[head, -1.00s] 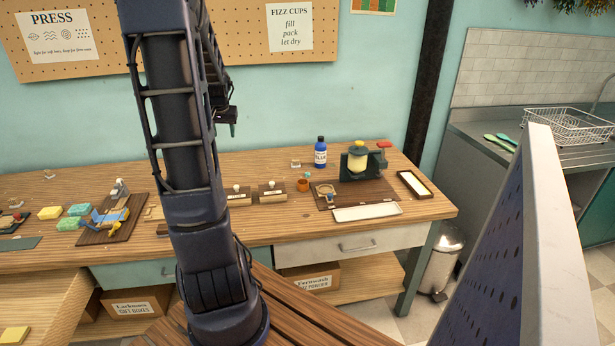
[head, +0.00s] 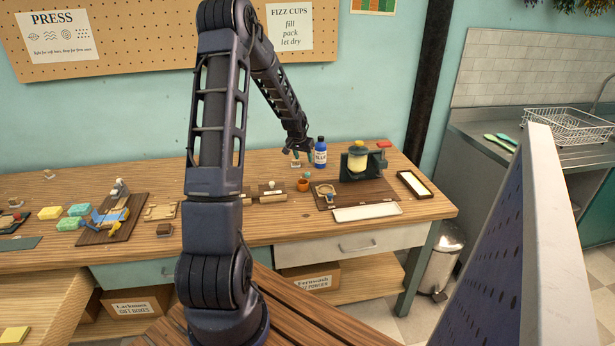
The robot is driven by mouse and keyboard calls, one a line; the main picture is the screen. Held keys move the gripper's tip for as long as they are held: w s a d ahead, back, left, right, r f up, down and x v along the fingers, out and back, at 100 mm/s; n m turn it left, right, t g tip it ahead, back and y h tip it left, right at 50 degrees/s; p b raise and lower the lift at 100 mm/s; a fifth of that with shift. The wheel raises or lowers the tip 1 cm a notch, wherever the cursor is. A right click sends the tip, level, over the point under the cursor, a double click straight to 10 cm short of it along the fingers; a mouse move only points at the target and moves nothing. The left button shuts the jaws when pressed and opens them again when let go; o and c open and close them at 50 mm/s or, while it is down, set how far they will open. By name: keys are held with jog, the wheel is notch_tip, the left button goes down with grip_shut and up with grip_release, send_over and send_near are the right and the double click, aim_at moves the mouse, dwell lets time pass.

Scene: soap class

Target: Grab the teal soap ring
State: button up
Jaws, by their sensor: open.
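A small teal piece (head: 307,175) sits on the wooden workbench (head: 345,235), just behind a small orange cup (head: 302,185). It may be the teal soap ring, but it is too small for me to tell its shape. My gripper (head: 298,154) is open and small in the head view. It points down over the back of the bench, left of the blue bottle (head: 320,153) and above and behind the teal piece. I see no contact, and its exact height is unclear.
A dark green press (head: 358,164) with a yellow top stands right of the bottle. A white tray (head: 367,212) lies in front. Yellow and teal soap bars (head: 70,223) lie at the left. My arm hides part of the bench.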

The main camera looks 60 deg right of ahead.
send_over(307, 173)
jog(key=a, duration=0.2)
jog(key=f, duration=0.4)
jog(key=shift+s+a+f, duration=0.15)
jog(key=shift+s+f, duration=0.05)
jog(key=shift+f, duration=0.1)
jog(key=x, duration=0.4)
jog(key=shift+s+a+f, duration=0.2)
jog(key=shift+a+f, duration=0.05)
jog(key=shift+a, duration=0.05)
jog(key=shift+w+d+f, duration=0.1)
jog(key=shift+d+f, duration=0.15)
jog(key=shift+f, duration=0.2)
jog(key=c, duration=1.1)
